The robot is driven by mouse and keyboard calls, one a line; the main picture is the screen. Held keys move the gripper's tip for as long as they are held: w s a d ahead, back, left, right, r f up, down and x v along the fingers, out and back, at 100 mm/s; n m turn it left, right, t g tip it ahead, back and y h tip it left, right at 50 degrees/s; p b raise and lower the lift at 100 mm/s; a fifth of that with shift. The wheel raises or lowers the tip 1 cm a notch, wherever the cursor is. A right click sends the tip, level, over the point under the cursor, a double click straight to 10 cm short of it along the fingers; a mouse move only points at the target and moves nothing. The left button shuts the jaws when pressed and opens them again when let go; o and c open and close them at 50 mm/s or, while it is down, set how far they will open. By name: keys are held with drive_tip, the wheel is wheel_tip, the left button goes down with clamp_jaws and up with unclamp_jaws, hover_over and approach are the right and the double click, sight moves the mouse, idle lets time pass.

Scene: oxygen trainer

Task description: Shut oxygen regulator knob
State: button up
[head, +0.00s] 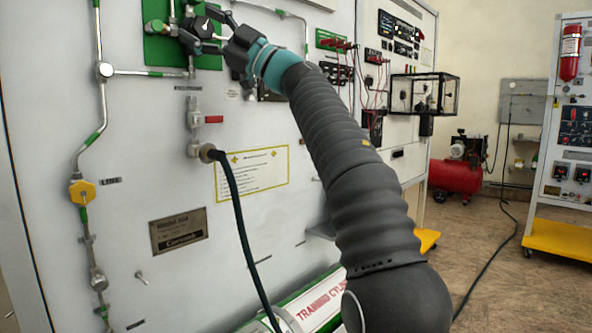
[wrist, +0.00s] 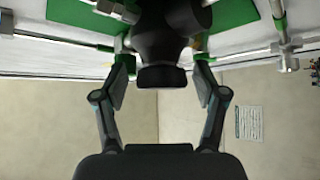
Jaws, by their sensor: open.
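The black regulator knob (wrist: 161,76) shows in the wrist view at the top middle, between the two fingers of my gripper (wrist: 162,88). The fingers are spread, one on each side of the knob, with a visible gap to it on each side at its near end. In the head view my gripper (head: 212,38) is at the upper left, against the regulator on a green plate (head: 158,52). A round dial (head: 203,27) shows there between the fingers. The knob itself is hard to pick out in the head view among dark parts and fingers.
Pipes with a yellow fitting (head: 82,192) run down the panel's left. A red-handled valve (head: 213,119) and a dark green hose (head: 238,220) lie below the regulator. A clear box (head: 424,94) juts out at right. Floor is open at the right.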

drive_tip(key=shift+m+t, duration=0.5)
